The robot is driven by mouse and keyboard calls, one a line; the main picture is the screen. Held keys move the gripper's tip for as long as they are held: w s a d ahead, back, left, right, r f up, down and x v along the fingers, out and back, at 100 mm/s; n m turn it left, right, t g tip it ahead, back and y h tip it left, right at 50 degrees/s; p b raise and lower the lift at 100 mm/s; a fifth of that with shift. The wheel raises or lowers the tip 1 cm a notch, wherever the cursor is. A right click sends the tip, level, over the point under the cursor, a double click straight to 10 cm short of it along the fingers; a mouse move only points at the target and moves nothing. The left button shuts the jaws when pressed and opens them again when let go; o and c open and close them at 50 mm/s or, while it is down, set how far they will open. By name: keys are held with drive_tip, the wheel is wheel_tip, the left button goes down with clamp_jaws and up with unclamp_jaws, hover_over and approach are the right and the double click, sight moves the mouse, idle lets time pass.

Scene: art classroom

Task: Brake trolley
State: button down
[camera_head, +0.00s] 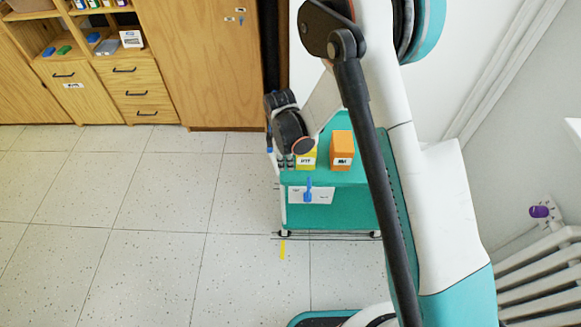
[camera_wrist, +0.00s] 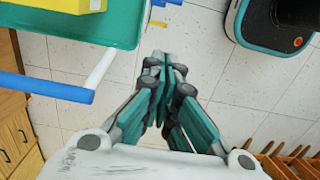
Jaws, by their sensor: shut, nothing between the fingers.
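The trolley (camera_head: 335,208) is teal with a white frame and stands against the wall, left of my arm. A blue lever (camera_head: 308,190) points up on a white plate (camera_head: 325,196) on its front side. My gripper (camera_head: 283,161) is at the trolley's left end, partly hidden under my wrist. In the wrist view my gripper (camera_wrist: 162,68) is shut and empty, with its fingertips over the floor. The trolley's teal top (camera_wrist: 90,28) is at upper left there, with a blue bar (camera_wrist: 45,87) beside it. The gripper appears apart from both.
A yellow box (camera_head: 307,160) and an orange box (camera_head: 342,150) stand on the trolley. Wooden cabinets (camera_head: 125,88) line the back. A white radiator (camera_head: 540,265) is at right. The floor at left is clear.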

drive_tip(key=d+f+b, duration=0.3)
drive_tip(key=d+f, duration=0.1)
drive_tip(key=f, duration=0.4)
drive_tip(key=shift+d+f+b, duration=0.2)
drive_tip(key=shift+f+b, duration=0.2)
